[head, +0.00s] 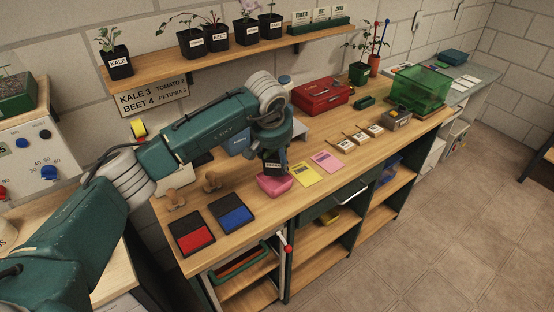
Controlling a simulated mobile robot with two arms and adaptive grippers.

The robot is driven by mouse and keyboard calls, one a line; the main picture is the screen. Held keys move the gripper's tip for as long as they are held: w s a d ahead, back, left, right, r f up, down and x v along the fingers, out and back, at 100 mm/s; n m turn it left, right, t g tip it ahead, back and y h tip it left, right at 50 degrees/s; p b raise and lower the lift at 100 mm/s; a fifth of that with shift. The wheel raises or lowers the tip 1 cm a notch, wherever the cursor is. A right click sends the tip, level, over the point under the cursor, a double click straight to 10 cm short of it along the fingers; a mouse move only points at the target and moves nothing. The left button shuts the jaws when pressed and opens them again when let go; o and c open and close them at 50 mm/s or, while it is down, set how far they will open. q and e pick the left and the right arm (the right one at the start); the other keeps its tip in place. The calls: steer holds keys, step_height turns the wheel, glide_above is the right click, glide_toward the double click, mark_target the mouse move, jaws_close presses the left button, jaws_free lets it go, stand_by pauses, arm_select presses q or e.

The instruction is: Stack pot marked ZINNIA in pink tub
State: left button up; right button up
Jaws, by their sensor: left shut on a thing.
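The pink tub (275,188) stands on the wooden bench near its front edge. My left gripper (273,158) points down over it and is shut on a small black pot (273,169) with a white label. The label is too small to read for sure. The pot is at or just above the tub's rim; I cannot tell whether it touches the tub. The gripper hides most of any plant in it. My right gripper is not in view.
Yellow (304,174) and pink (327,161) seed packets lie right of the tub. Red (192,234) and blue (235,213) ink pads lie to its left. Several labelled pots stand on the wall shelf (215,59). A red toolbox (322,95) and green clear box (420,88) stand farther back.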

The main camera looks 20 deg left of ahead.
arm_select(q)
step_height(320, 180, down, 3)
steer(key=shift+r+p, duration=0.1)
steer(key=shift+p, duration=0.35)
steer(key=shift+f+b, duration=0.5)
steer(key=shift+b, duration=0.1)
steer(key=o, duration=1.3)
steer(key=shift+s, duration=0.1)
